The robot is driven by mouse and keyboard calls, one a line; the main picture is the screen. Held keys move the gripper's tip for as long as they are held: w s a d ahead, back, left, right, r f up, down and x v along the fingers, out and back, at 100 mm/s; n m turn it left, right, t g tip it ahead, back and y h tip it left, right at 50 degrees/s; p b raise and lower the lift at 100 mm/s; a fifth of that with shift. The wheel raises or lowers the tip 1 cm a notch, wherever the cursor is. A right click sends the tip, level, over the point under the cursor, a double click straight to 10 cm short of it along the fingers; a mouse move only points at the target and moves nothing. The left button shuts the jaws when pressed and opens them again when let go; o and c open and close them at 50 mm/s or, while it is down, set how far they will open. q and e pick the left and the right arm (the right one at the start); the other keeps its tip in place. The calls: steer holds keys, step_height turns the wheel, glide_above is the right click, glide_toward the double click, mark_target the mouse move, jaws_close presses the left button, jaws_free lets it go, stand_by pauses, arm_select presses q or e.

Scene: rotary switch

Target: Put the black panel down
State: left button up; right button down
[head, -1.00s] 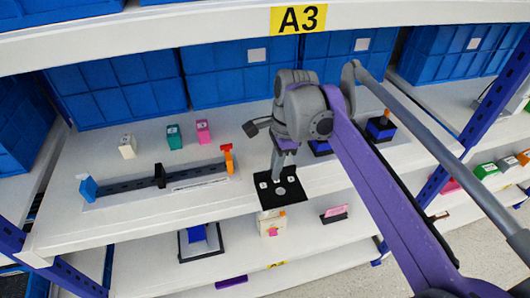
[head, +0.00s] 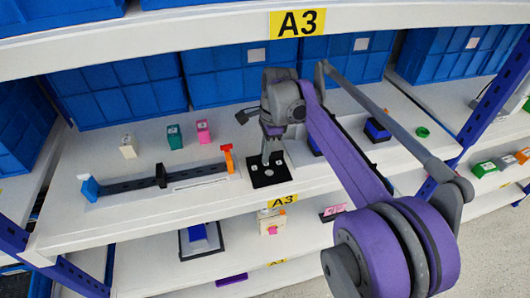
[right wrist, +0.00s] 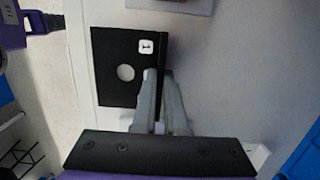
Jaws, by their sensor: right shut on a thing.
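The black panel (head: 264,178) is a flat dark square with pale marks, at the front of the middle shelf (head: 230,190). In the right wrist view the panel (right wrist: 110,82) shows a round pale spot and a small white square. My right gripper (head: 270,158) is shut on it; in the right wrist view its fingers (right wrist: 161,92) close on the panel's right side. The panel appears level, at or very near the shelf surface; I cannot tell whether it touches. My left gripper is not in view.
A dark rail (head: 130,185) with blue and orange ends lies left of the panel. White (head: 128,147), green (head: 175,137) and pink (head: 204,131) blocks stand behind it. A blue-and-black block (head: 376,131) and green ring (head: 423,131) are to the right. Blue bins (head: 225,70) line the back.

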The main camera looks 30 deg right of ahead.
steer(key=shift+f, duration=0.15)
steer(key=c, duration=1)
jaws_free()
steer(key=shift+o, duration=0.2)
steer(key=shift+s+d+r, duration=0.1)
steer(key=shift+d+r, duration=0.1)
steer(key=shift+r, duration=1.1)
steer(key=shift+w+d+r, duration=0.1)
steer(key=shift+d+r, duration=0.05)
steer(key=shift+r, duration=1.1)
steer(key=shift+s+d+r, duration=0.1)
steer(key=shift+d+r, duration=0.1)
steer(key=shift+r, duration=1.1)
steer(key=shift+s, duration=0.1)
